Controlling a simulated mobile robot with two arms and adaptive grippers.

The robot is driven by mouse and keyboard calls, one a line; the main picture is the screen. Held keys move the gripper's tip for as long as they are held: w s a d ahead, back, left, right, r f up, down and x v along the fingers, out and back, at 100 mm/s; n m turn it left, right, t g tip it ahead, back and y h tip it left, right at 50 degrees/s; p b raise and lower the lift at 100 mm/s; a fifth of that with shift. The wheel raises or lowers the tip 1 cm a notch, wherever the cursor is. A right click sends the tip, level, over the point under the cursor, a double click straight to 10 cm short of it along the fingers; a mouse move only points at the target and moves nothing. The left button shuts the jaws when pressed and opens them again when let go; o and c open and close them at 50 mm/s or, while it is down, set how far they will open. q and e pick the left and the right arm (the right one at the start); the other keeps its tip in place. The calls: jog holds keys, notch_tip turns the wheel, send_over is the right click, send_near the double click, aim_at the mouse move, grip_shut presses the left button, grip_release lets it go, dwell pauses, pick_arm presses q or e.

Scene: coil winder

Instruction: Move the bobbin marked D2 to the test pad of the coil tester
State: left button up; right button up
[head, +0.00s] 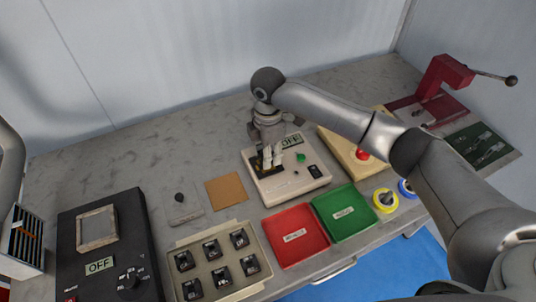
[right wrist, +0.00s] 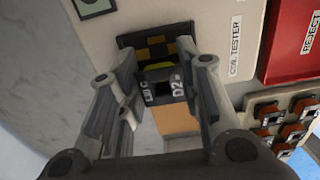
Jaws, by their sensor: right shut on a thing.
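The coil tester (head: 283,195) is a pale box on the bench with an OFF display, a green knob and a black switch. Its test pad (right wrist: 155,42) is a black plate with yellow checks, seen in the right wrist view. My right gripper (right wrist: 162,75) is shut on the bobbin marked D2 (right wrist: 166,90), a dark piece with white lettering. In the head view the right gripper (head: 268,152) is at the tester's left end, over the pad. Whether the bobbin touches the pad cannot be told. My left gripper is out of view.
A bobbin tray (head: 207,283) with several bobbins stands in front. A red reject tray (head: 295,252) and green tray (head: 345,226) lie before the tester. A brown pad (head: 226,190) lies left of it. A black OFF box (head: 130,225) stands at left.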

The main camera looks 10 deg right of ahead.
jog(key=shift+f, duration=0.8)
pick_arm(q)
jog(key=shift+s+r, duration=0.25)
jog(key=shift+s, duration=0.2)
pick_arm(e)
jog(key=shift+f, duration=0.15)
jog(key=o, duration=0.9)
jog(key=shift+o, duration=0.2)
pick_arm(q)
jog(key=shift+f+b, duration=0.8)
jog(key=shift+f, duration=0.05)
pick_arm(e)
notch_tip(320, 180, up, 12)
jog(key=shift+r, duration=0.2)
